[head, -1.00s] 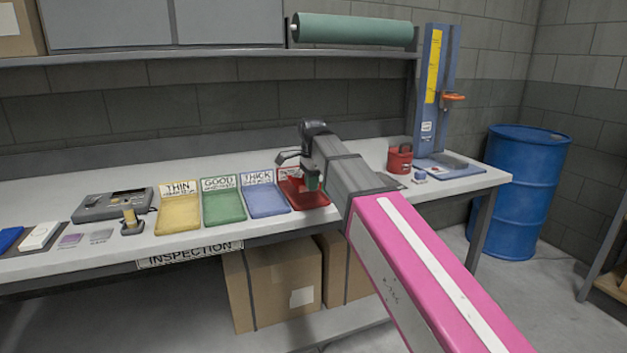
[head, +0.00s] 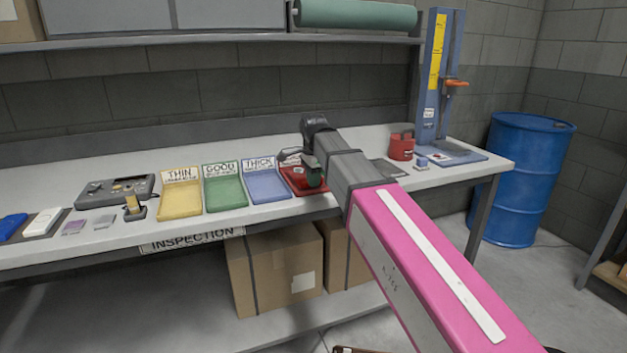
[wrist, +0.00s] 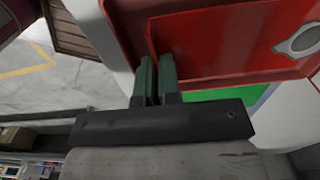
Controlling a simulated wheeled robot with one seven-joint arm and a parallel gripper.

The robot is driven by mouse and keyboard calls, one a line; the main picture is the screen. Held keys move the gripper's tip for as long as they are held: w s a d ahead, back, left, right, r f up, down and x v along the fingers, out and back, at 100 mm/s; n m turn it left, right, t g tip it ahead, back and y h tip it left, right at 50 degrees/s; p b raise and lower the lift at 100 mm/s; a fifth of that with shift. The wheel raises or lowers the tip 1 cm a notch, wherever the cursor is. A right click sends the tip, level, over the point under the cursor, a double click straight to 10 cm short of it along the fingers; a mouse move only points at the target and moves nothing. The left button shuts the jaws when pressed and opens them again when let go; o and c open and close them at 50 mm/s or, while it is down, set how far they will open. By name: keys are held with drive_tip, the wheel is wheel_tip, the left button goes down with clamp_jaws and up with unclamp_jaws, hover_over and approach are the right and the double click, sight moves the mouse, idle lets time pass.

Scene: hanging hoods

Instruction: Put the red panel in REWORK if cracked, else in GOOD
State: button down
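The red panel shows in the wrist view (wrist: 235,38) as a broad red face; I cannot make out a crack in it. My gripper (wrist: 157,70) has its two green fingers close together with a narrow gap, and the panel's edge runs into that gap. In the head view my gripper (head: 314,180) is low over the red tray (head: 291,185), right of the blue one. The tray's sign is mostly hidden by my arm, so I cannot read it. The green GOOD tray (head: 225,193) is empty. Whether the panel touches the tray floor is hidden.
The yellow THIN tray (head: 180,199) and blue THICK tray (head: 267,187) are empty. A grey instrument case (head: 115,190) stands left on the bench. A red weight-like object (head: 401,147) and a blue stand (head: 436,85) are at right. A blue drum (head: 520,180) stands beyond the bench.

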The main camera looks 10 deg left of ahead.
drive_tip(key=shift+f, duration=0.55)
drive_tip(key=c, duration=1.2)
unclamp_jaws()
drive_tip(key=shift+c, duration=0.2)
